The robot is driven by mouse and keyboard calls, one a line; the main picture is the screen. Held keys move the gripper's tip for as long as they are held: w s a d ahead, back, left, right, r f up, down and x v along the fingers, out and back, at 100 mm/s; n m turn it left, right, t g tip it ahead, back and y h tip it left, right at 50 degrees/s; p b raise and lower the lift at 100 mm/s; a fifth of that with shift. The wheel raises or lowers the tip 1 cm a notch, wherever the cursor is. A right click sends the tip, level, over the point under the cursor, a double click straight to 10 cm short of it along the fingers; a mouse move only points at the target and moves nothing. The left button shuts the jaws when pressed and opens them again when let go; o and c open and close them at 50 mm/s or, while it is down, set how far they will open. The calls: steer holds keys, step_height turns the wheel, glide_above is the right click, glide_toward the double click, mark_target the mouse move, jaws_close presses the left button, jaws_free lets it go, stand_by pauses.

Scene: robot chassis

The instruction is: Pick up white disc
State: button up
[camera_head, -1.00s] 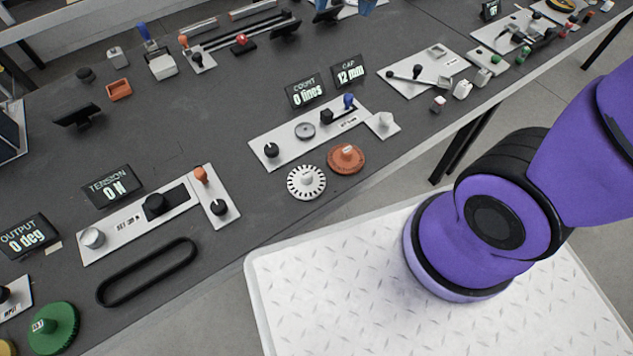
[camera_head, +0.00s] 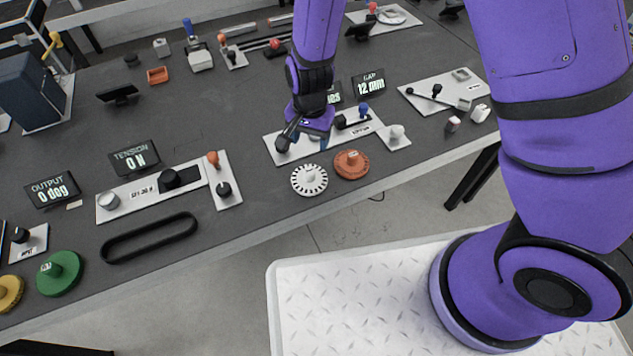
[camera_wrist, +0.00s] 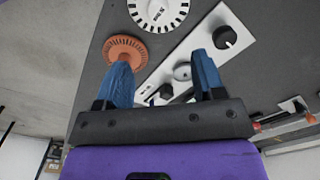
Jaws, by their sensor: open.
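The white disc (camera_head: 309,181) has dark slots around its rim and a pale knob in the middle. It lies flat near the front edge of the dark workbench (camera_head: 250,210). In the wrist view the white disc (camera_wrist: 157,12) is cut off by the top edge, beyond my fingertips. My gripper (camera_head: 307,141) is over the metal plate just behind the disc, apart from the disc. In the wrist view my gripper (camera_wrist: 163,62) shows two blue fingers spread apart with nothing held between them.
An orange disc (camera_head: 352,164) lies right beside the white disc. The metal plate (camera_head: 283,157) behind carries a black knob (camera_head: 282,145) and a round grey piece (camera_wrist: 182,72) under my gripper. A black belt loop (camera_head: 150,238) lies to the left.

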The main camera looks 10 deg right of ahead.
mark_target(309, 170)
steer(key=shift+s+f, duration=0.3)
steer(key=shift+f, duration=0.6)
steer(key=shift+a+f, duration=0.15)
steer(key=shift+f, duration=2.45)
steer(key=shift+a+f, duration=0.1)
steer(key=shift+f, duration=2.5)
steer(key=c, duration=1)
steer(key=shift+r, duration=0.1)
